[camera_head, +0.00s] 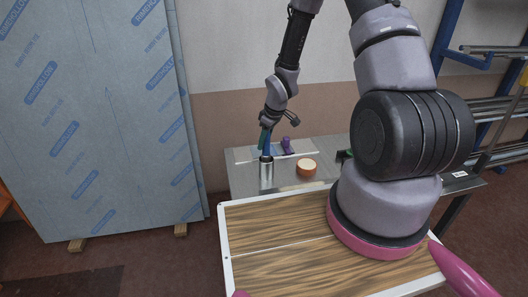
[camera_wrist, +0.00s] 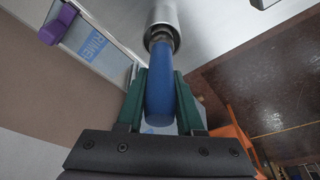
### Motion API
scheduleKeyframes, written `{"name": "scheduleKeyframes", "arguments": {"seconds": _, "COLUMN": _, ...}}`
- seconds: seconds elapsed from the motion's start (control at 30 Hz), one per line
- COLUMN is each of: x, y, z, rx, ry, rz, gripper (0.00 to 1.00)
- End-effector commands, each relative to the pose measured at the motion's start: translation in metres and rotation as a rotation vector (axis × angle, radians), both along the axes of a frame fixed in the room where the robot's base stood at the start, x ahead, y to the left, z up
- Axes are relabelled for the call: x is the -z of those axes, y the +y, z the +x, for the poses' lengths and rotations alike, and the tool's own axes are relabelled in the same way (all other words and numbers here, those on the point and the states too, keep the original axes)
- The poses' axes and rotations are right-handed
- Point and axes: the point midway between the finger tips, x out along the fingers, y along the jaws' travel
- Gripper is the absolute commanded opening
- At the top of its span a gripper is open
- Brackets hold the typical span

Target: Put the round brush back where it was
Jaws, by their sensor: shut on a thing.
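The round brush shows as a blue handle (camera_wrist: 160,90) with a metal collar, in the wrist view. My gripper (camera_wrist: 160,85) is shut on this handle, its green fingers on either side. In the head view my gripper (camera_head: 266,138) points down over the metal table, directly above a silver can (camera_head: 266,173). The can also shows in the wrist view (camera_wrist: 178,14), at the far end of the brush. The brush's head is hidden, and I cannot tell how far it sits inside the can.
An orange-rimmed roll (camera_head: 307,168) lies on the metal table (camera_head: 243,182) right of the can. A purple object (camera_head: 287,146) stands behind, by a pale strip. A large blue film-wrapped panel (camera_head: 90,120) stands at left. Metal racking (camera_head: 495,100) is at right.

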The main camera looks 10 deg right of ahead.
Motion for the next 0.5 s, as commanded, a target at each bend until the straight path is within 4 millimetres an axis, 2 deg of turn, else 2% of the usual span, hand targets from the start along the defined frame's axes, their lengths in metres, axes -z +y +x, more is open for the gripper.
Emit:
{"name": "scheduleKeyframes", "arguments": {"seconds": 0.27, "x": 0.037, "y": 0.0, "z": -0.001, "rx": 0.001, "ry": 0.002, "rz": -0.001, "gripper": 0.0}}
{"name": "scheduleKeyframes", "arguments": {"seconds": 0.5, "x": 0.039, "y": 0.0, "z": 0.0, "rx": 0.001, "ry": 0.0, "rz": 0.0, "gripper": 0.0}}
